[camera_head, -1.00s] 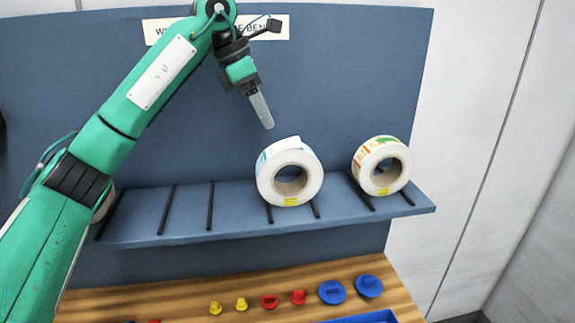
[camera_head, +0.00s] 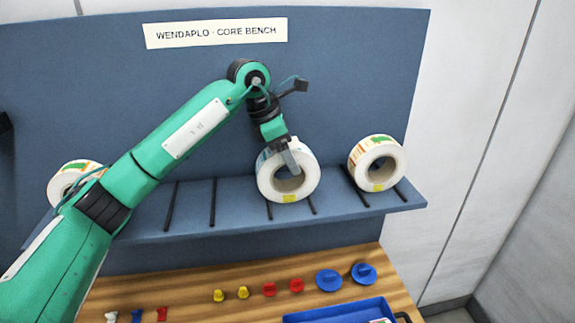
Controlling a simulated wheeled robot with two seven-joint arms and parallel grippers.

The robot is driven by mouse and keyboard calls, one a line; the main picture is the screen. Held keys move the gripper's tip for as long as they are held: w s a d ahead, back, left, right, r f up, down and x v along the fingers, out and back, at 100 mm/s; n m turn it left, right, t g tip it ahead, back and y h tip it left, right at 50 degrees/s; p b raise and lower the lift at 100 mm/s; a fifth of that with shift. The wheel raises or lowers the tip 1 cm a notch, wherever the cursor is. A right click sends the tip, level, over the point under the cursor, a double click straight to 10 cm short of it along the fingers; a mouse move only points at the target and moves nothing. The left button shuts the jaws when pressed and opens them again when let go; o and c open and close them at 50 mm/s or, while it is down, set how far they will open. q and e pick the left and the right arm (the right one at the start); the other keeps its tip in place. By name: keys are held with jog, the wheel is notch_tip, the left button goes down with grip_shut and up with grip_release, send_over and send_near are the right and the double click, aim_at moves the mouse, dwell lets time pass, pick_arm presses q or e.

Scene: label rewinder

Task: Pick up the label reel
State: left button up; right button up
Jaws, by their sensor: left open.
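A white label reel (camera_head: 289,189) stands upright on the blue shelf between dark rails, with a yellow tag at its lower front. My left gripper (camera_head: 292,167) points down at this reel. Its fingers overlap the reel's upper front, near the core hole, and it is open. I cannot tell whether the fingers touch the reel. A second label reel (camera_head: 378,163) with green and orange print stands at the shelf's right end. A third label reel (camera_head: 72,181) shows at the far left, partly hidden behind my left arm. My right gripper is not in view.
The blue shelf (camera_head: 240,228) is bare between my arm and the middle reel. On the wooden bench (camera_head: 200,308) below are several yellow, red and blue plugs (camera_head: 269,289). A blue tray (camera_head: 345,311) sits at the front. A blue back panel (camera_head: 345,75) rises behind the shelf.

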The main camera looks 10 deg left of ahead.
pick_arm(q)
jog(key=shift+x, duration=0.9)
jog(key=shift+a, duration=0.1)
jog(key=shift+c, duration=0.2)
jog(key=c, duration=1.5)
jog(key=shift+o, duration=0.2)
jog(key=shift+r, duration=0.15)
